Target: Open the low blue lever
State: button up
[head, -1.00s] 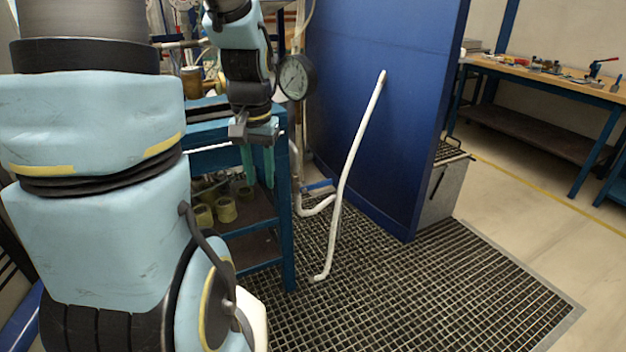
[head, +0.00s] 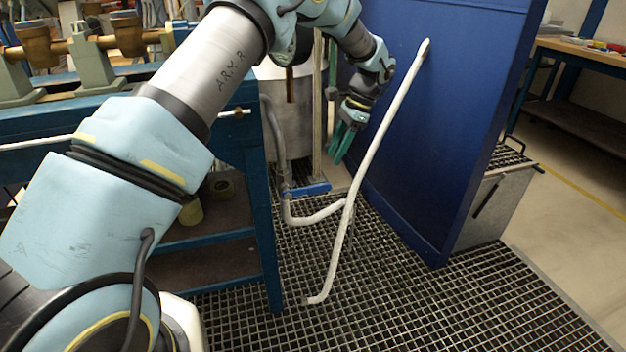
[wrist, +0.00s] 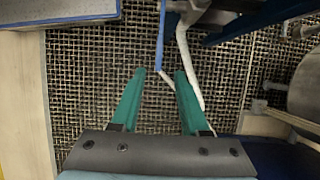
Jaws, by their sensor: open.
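The low blue lever (head: 308,190) sits on the grey-white pipe (head: 274,135) just above the floor grating, lying roughly level. In the wrist view a thin blue strip, apparently this lever (wrist: 161,35), runs from the top edge down to between the fingertips in the picture. My gripper (head: 338,158) hangs above and to the right of the lever in the head view, with its green fingers pointing down. It is open in the wrist view (wrist: 160,73), with nothing between the fingers. Its distance from the lever cannot be told exactly.
A long white hose (head: 372,155) slants across the blue panel (head: 450,130) close to my gripper. A blue bench (head: 262,215) stands left of the lever, and a metal tank (head: 290,110) behind it.

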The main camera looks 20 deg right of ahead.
aim_at(322, 184)
jog(key=x, duration=1)
grip_shut()
dwell(1.3)
